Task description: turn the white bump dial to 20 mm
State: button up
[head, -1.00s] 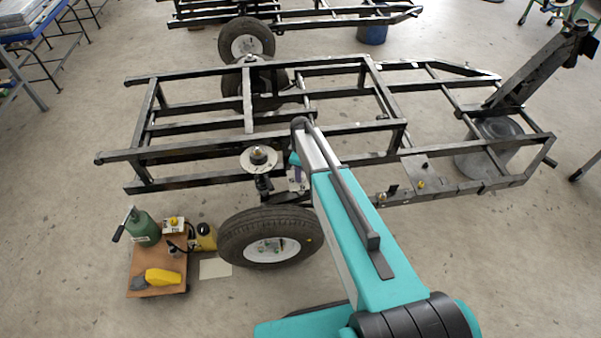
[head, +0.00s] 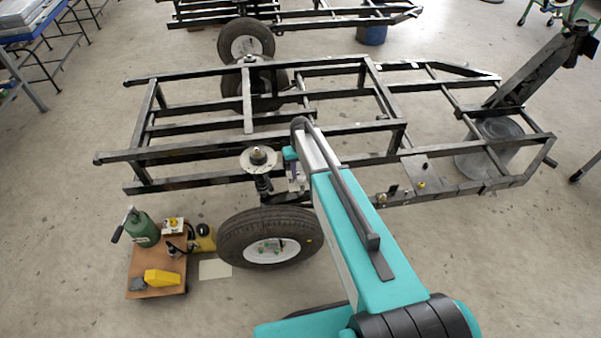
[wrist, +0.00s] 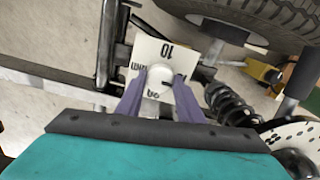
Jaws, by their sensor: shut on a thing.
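In the wrist view the round white bump dial (wrist: 159,78) sits on a white plate (wrist: 152,50). The plate shows an upside-down "10" and an "mm" at the left; a further marking near the fingers is partly covered. A short dark mark shows on the right side of the dial, and I cannot tell exactly what it points at. My gripper (wrist: 160,80) has its two purple fingers shut on the dial, one on each side. In the head view the plate (head: 299,184) shows beside my arm's end, above the tyre; the dial is too small to tell there.
In the wrist view a black coil spring (wrist: 232,104) stands right of the dial, and a tyre (wrist: 260,15) lies beyond. Black frame rails (head: 215,175) surround my arm's end in the head view. A wooden trolley (head: 150,288) with tools stands at the lower left.

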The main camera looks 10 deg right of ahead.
aim_at(301, 175)
jog(key=m, duration=0.4)
jog(key=shift+m, duration=0.3)
jog(key=m, duration=0.4)
jog(key=shift+m, duration=0.3)
jog(key=m, duration=0.4)
jog(key=shift+s, duration=0.1)
jog(key=shift+m, duration=2.2)
jog(key=o, duration=1.1)
jog(key=shift+r, duration=0.15)
notch_tip(301, 175, up, 14)
jog(key=shift+f+b, duration=0.2)
jog(key=shift+b, duration=0.15)
